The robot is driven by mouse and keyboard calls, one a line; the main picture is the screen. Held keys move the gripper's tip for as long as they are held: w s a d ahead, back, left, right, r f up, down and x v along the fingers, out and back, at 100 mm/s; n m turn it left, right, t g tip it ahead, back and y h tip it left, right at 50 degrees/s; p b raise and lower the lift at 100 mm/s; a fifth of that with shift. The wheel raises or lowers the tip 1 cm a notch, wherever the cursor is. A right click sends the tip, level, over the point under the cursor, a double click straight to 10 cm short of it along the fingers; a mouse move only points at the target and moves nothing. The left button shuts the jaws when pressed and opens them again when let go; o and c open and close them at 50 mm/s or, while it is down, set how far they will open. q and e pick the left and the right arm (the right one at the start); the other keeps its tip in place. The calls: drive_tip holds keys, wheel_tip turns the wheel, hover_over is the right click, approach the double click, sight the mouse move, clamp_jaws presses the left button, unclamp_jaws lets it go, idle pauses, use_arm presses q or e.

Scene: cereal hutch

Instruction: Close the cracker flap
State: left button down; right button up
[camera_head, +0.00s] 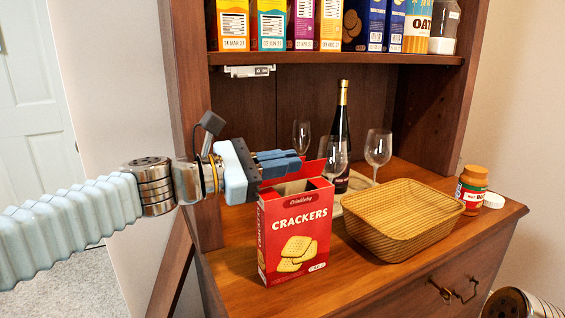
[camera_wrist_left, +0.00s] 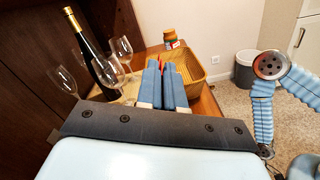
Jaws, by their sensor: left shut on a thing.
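The red cracker box (camera_head: 294,236) stands upright on the hutch counter. Its top is open, and a red flap (camera_head: 312,170) stands up at the back of the opening. My left gripper (camera_head: 290,160) reaches in from the left above the box top, with its blue fingers at the flap. In the left wrist view the gripper (camera_wrist_left: 168,70) is shut with a thin red strip of the flap (camera_wrist_left: 170,78) between its fingers. The rest of the box is hidden there behind my gripper body. My right gripper is out of view.
A woven basket (camera_head: 402,222) stands right of the box. Behind are a dark wine bottle (camera_head: 341,140) and several glasses (camera_head: 378,148). A jar (camera_head: 471,190) and a white lid (camera_head: 493,200) sit far right. A shelf of boxes (camera_head: 335,58) overhangs the counter.

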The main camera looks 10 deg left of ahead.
sight(289, 196)
use_arm(q)
drive_tip(key=shift+s+f+m+b, duration=0.1)
drive_tip(key=shift+f+m+b, duration=0.15)
drive_tip(key=shift+b, duration=0.2)
drive_tip(key=m+b, duration=0.2)
drive_tip(key=s+d+f+m+b, duration=0.1)
drive_tip(key=m+b, duration=0.1)
drive_tip(key=b, duration=0.1)
drive_tip(key=shift+s+f, duration=0.15)
drive_tip(key=shift+s+d+f+m+b, duration=0.1)
drive_tip(key=shift+s+m+b, duration=0.05)
drive_tip(key=shift+m+b, duration=0.55)
drive_tip(key=shift+s+d+f+m+b, duration=0.1)
drive_tip(key=shift+m+b, duration=0.45)
drive_tip(key=shift+b, duration=0.15)
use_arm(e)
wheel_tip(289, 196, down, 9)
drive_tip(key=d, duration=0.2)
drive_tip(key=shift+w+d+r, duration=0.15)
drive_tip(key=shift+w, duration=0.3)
use_arm(q)
drive_tip(key=c, duration=1.3)
unclamp_jaws()
drive_tip(key=shift+c, duration=0.2)
